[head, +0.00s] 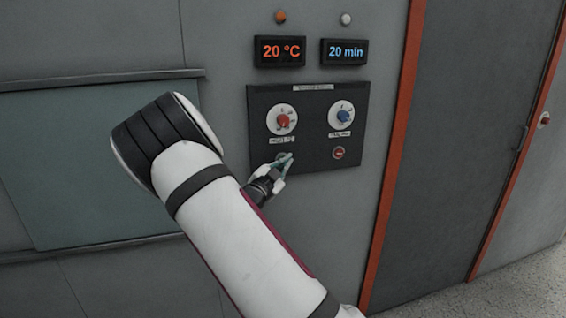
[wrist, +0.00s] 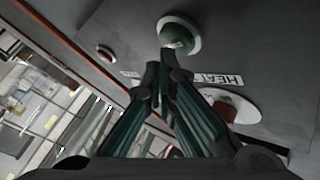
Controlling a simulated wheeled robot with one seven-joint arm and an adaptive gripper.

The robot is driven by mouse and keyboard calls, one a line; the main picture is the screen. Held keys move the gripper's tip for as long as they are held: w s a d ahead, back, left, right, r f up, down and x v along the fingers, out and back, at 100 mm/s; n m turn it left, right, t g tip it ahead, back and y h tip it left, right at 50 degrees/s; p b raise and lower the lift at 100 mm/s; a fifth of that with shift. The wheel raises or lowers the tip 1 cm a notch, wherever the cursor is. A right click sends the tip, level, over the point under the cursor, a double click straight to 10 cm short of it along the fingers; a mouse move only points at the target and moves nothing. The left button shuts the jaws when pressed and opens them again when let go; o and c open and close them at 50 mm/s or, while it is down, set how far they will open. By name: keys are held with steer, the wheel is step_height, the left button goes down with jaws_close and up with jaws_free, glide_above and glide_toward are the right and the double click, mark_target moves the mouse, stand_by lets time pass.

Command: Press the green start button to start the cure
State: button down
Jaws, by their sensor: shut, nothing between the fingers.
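The green start button (wrist: 176,38) sits in a pale round collar on the dark panel in the wrist view. My gripper (wrist: 166,58) is shut and empty, and its fingertips are just below the button in that view. Whether they touch it I cannot tell. In the head view my gripper (head: 287,158) is at the lower left of the control panel (head: 311,100) and mostly hides the green button. The displays above read 20 °C (head: 280,51) and 20 min (head: 345,52).
A red dial (head: 283,120) and a blue dial (head: 343,116) are above my gripper. A small red button (head: 339,153) is to its right. An orange lamp (head: 280,17) and a pale lamp (head: 346,19) are at the top. An orange strip (head: 397,130) edges the panel's wall.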

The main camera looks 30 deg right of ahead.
steer(key=shift+w+d+b, duration=0.1)
steer(key=shift+w+b, duration=0.3)
stand_by(0.5)
steer(key=shift+s, duration=0.1)
steer(key=shift+s+a+p, duration=0.25)
steer(key=shift+s+p, duration=0.2)
steer(key=shift+s, duration=0.3)
steer(key=s+p, duration=0.1)
steer(key=s, duration=0.1)
steer(key=s+a+p, duration=0.1)
steer(key=s, duration=0.1)
steer(key=shift+s+a+p, duration=0.2)
steer(key=shift+s+p, duration=0.2)
stand_by(0.9)
